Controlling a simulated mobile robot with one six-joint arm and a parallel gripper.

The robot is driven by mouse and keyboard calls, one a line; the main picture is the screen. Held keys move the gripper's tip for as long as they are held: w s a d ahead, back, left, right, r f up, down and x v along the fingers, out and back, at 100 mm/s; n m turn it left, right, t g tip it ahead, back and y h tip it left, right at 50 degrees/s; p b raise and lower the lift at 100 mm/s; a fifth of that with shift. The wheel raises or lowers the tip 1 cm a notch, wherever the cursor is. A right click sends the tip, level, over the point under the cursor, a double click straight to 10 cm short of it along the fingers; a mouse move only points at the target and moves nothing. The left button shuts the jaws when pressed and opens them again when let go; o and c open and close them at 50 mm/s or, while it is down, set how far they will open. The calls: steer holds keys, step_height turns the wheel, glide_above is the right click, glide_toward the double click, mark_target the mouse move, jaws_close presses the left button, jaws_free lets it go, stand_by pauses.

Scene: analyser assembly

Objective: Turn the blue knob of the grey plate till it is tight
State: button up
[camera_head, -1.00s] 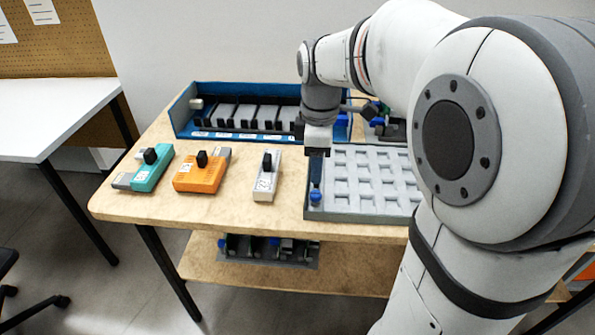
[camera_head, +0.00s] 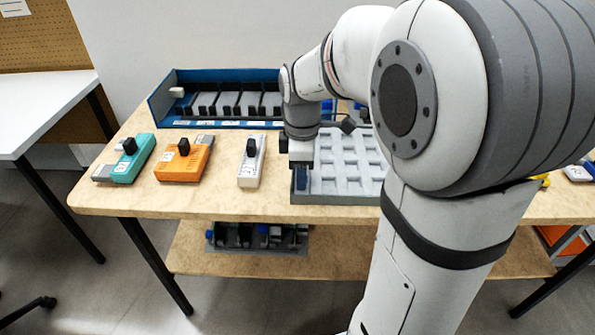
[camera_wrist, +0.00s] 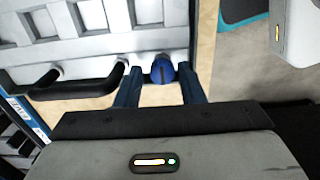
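The grey plate (camera_head: 345,197) with rows of square pockets lies at the front edge of the wooden table in the head view. It fills the upper left of the wrist view (camera_wrist: 100,45). The blue knob (camera_wrist: 162,70) sits at the plate's edge in the wrist view; in the head view my gripper hides it. My gripper (camera_head: 301,180) points down at the plate's front left corner. In the wrist view its two dark blue fingers (camera_wrist: 160,80) stand apart, one on each side of the knob, with a gap visible on both sides.
A white module (camera_head: 250,163), an orange module (camera_head: 185,160) and a teal module (camera_head: 128,160) lie left of the plate. A blue rack (camera_head: 160,105) stands behind them. The lower shelf holds another assembly (camera_head: 255,240). A black handle (camera_wrist: 80,88) lies beside the plate's edge.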

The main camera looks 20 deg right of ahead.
jaws_close()
steer(key=shift+a, duration=0.2)
steer(key=shift+d, duration=0.15)
